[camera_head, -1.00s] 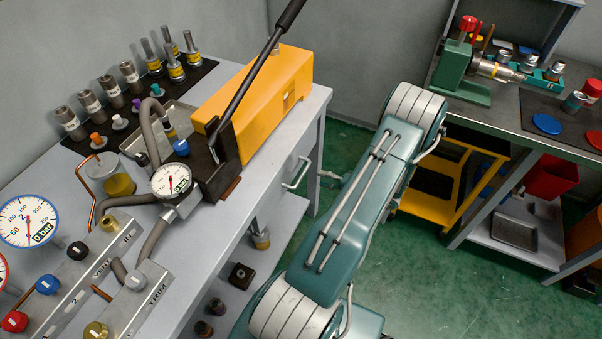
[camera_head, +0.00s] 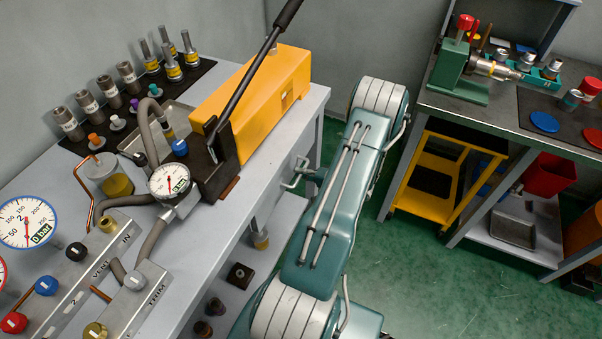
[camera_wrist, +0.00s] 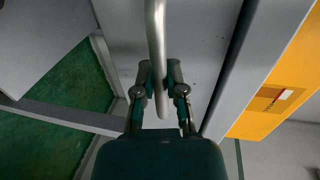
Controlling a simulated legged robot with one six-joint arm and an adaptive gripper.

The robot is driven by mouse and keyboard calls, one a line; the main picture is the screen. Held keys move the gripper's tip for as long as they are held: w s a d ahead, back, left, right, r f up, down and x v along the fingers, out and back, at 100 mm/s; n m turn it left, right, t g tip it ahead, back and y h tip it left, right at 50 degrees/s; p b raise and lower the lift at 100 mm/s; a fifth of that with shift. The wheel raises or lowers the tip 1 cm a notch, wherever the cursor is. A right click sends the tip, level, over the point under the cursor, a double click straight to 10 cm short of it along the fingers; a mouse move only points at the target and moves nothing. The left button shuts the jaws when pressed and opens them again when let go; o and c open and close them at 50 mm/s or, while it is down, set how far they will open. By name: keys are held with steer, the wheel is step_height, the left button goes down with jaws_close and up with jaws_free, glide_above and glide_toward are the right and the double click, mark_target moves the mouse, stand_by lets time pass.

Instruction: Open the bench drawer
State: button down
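The bench drawer's handle (camera_head: 289,178) is a pale metal bar on the front side of the left grey bench. My gripper (camera_head: 312,174) is at this handle, at the far end of my teal arm. In the wrist view the handle (camera_wrist: 157,35) runs down the middle of the picture, between the dark fingers of my gripper (camera_wrist: 160,80). One finger is close on each side of the bar, with no clear gap. The drawer front (camera_wrist: 205,40) is grey and looks flush with the bench. Its seams are hard to see.
A yellow pump unit with a long black lever (camera_head: 243,82) stands on the bench (camera_head: 262,162). Gauges and valve knobs (camera_head: 46,285) are at the lower left. A yellow stand (camera_head: 410,195) and second workbench (camera_head: 490,122) are at right. Green floor (camera_head: 430,275) is clear between.

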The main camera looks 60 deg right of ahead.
steer(key=shift+f, duration=0.1)
steer(key=f+v, duration=0.3)
steer(key=v, duration=1.1)
steer(key=s+f+v, duration=0.1)
steer(key=f+v, duration=0.2)
steer(key=v, duration=1.1)
steer(key=shift+s+a, duration=0.15)
steer(key=shift+s, duration=0.15)
steer(key=c, duration=0.7)
jaws_free()
steer(key=v, duration=1.2)
steer(key=shift+s, duration=0.1)
